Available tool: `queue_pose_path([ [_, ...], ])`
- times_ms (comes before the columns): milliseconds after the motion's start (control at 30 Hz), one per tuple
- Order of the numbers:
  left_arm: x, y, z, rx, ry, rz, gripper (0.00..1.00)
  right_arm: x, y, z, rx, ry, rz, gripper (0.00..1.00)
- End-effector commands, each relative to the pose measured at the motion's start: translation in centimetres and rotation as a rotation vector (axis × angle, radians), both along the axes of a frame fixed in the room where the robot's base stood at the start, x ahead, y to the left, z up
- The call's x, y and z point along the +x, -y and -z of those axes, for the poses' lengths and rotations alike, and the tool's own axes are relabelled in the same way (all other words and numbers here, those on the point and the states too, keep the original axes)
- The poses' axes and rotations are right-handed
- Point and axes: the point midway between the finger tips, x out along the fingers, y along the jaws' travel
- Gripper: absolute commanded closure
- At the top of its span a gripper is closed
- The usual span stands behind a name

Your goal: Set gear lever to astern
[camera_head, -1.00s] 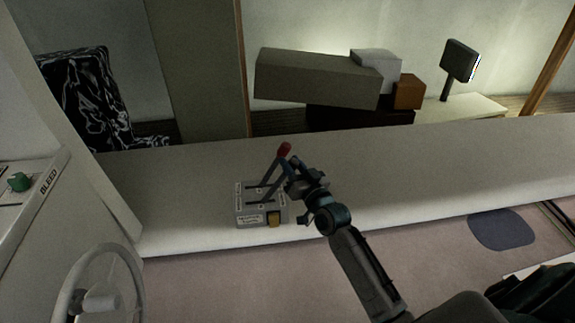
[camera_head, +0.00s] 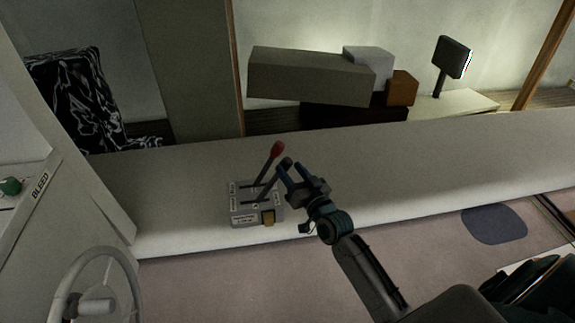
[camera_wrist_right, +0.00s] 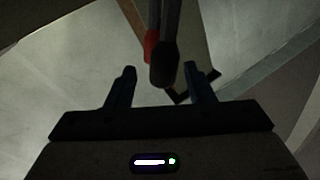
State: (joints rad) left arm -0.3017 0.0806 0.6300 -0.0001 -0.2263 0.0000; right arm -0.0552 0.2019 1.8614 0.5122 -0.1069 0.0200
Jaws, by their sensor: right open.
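A grey control box (camera_head: 243,215) with two slots and small labels sits on the pale ledge. One lever has a red knob (camera_head: 277,149); the other has a dark knob (camera_head: 286,162). Both levers lean up to the right. The labels are too small to read, so I cannot tell which is the gear lever. My right gripper (camera_head: 291,170) is open at the dark-knobbed lever. In the right wrist view the dark knob (camera_wrist_right: 163,68) shows between the spread fingers, apart from both, with the red knob (camera_wrist_right: 149,46) just beyond. My left gripper is not in view.
A white wheel (camera_head: 95,290) and a panel marked BLEED (camera_head: 40,186) stand at left. The ledge (camera_head: 430,165) is clear to the right. Boxes (camera_head: 310,78) and a dark screen (camera_head: 453,57) are behind.

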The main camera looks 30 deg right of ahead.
Motion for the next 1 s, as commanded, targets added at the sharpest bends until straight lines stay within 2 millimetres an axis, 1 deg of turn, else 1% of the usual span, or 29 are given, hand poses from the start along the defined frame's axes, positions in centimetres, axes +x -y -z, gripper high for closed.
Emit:
queue_pose_path([
  [33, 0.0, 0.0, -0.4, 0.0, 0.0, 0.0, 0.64, -1.1, 0.1, 0.1, -0.004, -0.005, 0.0, 0.52],
  [200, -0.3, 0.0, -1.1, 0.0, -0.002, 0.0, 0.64, -4.4, 0.5, 0.5, -0.003, -0.005, 0.001, 0.52],
  [300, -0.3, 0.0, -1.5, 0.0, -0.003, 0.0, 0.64, -5.9, 0.6, 0.7, -0.004, -0.006, 0.0, 0.52],
  [400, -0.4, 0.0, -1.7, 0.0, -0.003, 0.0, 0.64, -7.0, 0.8, 0.9, -0.004, -0.006, 0.0, 0.52],
  [600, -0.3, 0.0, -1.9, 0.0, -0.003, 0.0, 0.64, -7.9, 0.9, 1.1, -0.002, -0.004, 0.001, 0.52],
  [1000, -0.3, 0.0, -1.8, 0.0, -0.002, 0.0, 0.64, -7.9, 0.9, 1.2, -0.001, -0.003, 0.001, 0.52],
])
